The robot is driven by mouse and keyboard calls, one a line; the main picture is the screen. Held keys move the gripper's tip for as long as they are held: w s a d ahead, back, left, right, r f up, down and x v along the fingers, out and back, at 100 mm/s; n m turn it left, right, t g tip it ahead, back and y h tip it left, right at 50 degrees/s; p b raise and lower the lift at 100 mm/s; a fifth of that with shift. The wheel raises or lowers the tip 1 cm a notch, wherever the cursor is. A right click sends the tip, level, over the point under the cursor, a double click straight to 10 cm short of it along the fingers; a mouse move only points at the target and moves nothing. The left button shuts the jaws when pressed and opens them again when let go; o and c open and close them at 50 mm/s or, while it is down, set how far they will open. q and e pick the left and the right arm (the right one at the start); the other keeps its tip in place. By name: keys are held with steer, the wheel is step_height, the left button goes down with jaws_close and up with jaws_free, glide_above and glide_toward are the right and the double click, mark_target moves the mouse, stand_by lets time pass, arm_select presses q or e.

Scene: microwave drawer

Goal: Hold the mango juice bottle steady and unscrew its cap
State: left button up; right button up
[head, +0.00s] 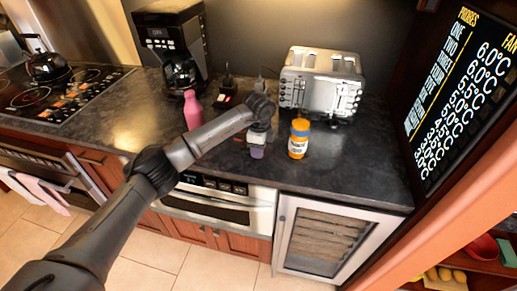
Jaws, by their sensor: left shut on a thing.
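My right gripper is not in view.
A silver toaster (322,82) stands behind the orange bottle. A pink bottle (193,110) and a black coffee maker (172,45) stand to the left, with a stove (65,95) farther left. The counter (365,160) is clear at right.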

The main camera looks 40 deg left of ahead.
arm_select(q)
steer(key=shift+w, duration=0.1)
steer(key=o, duration=1)
steer(key=shift+f, duration=0.15)
step_height(320, 180, up, 12)
steer(key=p, duration=0.2)
steer(key=shift+r+p, duration=0.2)
steer(key=shift+p, duration=0.1)
